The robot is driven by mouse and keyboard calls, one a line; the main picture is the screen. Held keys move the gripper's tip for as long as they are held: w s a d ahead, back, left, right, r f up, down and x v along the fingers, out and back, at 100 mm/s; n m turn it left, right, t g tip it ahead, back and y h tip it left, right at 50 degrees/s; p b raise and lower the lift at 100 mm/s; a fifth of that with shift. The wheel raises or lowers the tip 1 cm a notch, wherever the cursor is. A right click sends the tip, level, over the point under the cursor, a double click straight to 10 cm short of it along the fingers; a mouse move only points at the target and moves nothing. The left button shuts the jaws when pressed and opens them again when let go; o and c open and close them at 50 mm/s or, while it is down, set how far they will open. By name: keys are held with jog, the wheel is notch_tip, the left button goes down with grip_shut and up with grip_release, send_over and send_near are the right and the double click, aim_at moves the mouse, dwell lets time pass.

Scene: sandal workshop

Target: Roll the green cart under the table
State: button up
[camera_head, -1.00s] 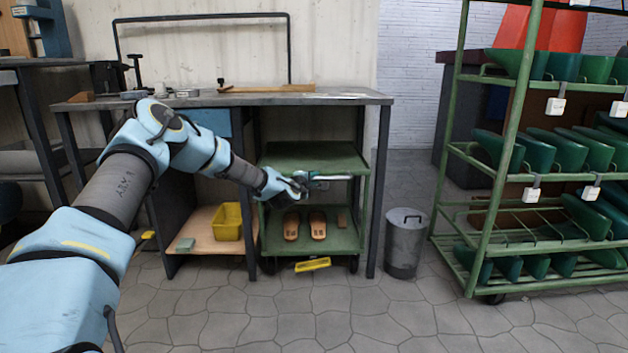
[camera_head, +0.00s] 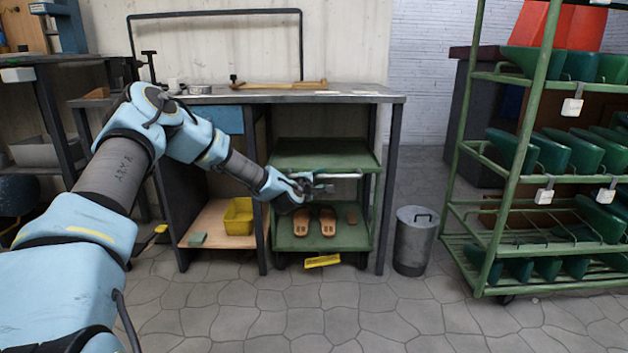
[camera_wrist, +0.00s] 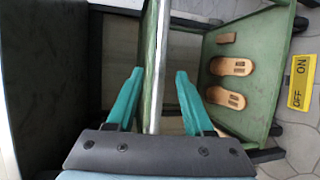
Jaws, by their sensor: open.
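The green cart (camera_head: 325,241) stands in the right bay of the workbench table (camera_head: 362,97), under its top. It has two shelves and a pale handle bar (camera_head: 338,175) across its front. My gripper (camera_head: 322,187) is at the left part of the handle. In the wrist view the open gripper fingers (camera_wrist: 156,88) lie on either side of the handle bar (camera_wrist: 152,55), with gaps showing between them and the bar. A yellow ON/OFF pedal (camera_head: 322,261) sits low at the cart's front; its lettering shows in the wrist view (camera_wrist: 301,82).
Two tan sandals (camera_head: 314,222) and a small brown block lie on the cart's lower shelf. A yellow bin (camera_head: 238,217) stands in the left bay. A metal trash can (camera_head: 414,242) stands right of the table, before a green rack (camera_head: 497,190). The floor in front is clear.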

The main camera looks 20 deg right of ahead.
jog(key=p+v, duration=0.1)
jog(key=v, duration=0.5)
dwell(0.3)
